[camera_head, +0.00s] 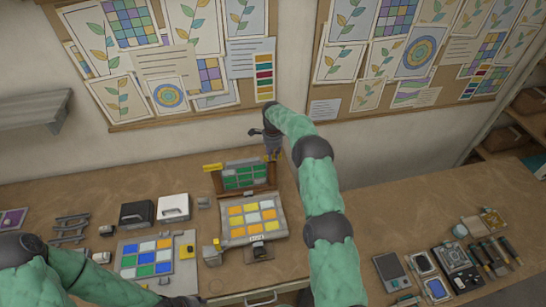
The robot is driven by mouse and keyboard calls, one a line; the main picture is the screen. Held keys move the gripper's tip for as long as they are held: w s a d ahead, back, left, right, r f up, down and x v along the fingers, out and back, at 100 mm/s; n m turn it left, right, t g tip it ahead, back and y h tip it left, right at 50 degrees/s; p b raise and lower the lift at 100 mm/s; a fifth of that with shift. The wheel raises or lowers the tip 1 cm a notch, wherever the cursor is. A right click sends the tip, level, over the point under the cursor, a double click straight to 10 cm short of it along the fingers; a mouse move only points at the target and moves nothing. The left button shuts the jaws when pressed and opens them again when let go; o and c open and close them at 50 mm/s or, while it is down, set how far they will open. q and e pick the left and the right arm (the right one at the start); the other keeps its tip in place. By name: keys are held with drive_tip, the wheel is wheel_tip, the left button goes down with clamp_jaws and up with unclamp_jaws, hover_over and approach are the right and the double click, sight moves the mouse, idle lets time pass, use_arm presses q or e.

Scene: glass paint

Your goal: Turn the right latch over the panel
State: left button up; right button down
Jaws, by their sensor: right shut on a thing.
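The panel (244,177), with green panes in a brown frame, stands upright at the back of a small device on the bench. A yellow left latch (212,167) sticks out at the frame's upper left corner. My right gripper (273,155) reaches down at the frame's upper right corner. It is shut on the right latch, of which only a little yellow shows between the dark fingers. My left gripper (180,301) is at the bottom edge, cut off by the picture, so its fingers cannot be made out.
A tray of orange and yellow tiles (229,234) lies in front of the panel. A board of blue, white and orange tiles (120,262) is to its left. Black (136,215) and white (173,207) boxes stand behind that board. Tools (490,257) lie at the right.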

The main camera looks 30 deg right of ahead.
sight(273, 156)
idle(0.3)
drive_tip(key=c, duration=1.1)
unclamp_jaws()
drive_tip(key=shift+c, duration=0.2)
wheel_tip(273, 156, up, 12)
drive_tip(key=shift+f, duration=0.1)
